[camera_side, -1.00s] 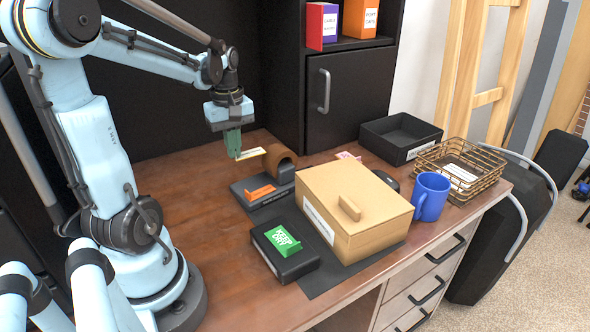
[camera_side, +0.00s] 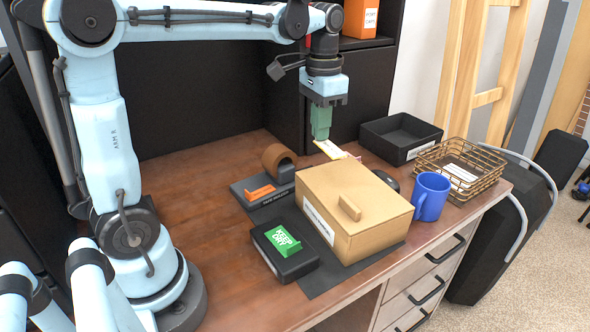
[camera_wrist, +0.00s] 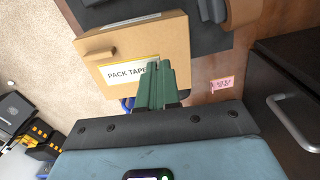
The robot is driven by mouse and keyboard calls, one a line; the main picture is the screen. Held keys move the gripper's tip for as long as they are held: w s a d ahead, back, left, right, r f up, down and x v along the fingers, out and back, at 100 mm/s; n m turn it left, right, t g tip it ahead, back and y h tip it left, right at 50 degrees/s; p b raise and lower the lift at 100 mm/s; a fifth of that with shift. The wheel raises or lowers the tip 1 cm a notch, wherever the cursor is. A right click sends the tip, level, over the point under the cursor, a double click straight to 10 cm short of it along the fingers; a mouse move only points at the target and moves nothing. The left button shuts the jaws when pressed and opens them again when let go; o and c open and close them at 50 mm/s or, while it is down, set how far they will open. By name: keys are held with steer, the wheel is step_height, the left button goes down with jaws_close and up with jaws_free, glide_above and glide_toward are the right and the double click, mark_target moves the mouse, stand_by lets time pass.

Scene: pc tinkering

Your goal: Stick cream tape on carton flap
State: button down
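The carton (camera_side: 375,232) is a tan box with a raised tab on its lid and a white label on its side. It sits on a dark mat (camera_side: 316,282). My gripper (camera_side: 321,135) has green fingers, which are shut on a strip of cream tape (camera_side: 328,149), held in the air near the carton's back edge. In the wrist view the cream tape (camera_wrist: 122,73) reads "PACK TAPE". It extends left from the fingertips (camera_wrist: 155,70) and overlaps the view of the carton (camera_wrist: 165,38). I cannot tell its exact height over the carton.
A brown tape roll on a black dispenser (camera_side: 252,201) stands left of the carton. A black box with a green "KEEP DRY" stamp (camera_side: 284,241) is in front. A blue mug (camera_side: 430,198), wire basket (camera_side: 480,185) and black tray (camera_side: 377,134) stand right. A pink note (camera_wrist: 222,84) lies nearby.

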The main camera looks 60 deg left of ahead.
mark_target(317, 181)
steer(key=shift+f, duration=0.1)
steer(key=shift+f, duration=4.5)
steer(key=shift+f, duration=0.5)
steer(key=c, duration=1.3)
jaws_free()
steer(key=shift+r, duration=0.1)
step_height(317, 181, up, 12)
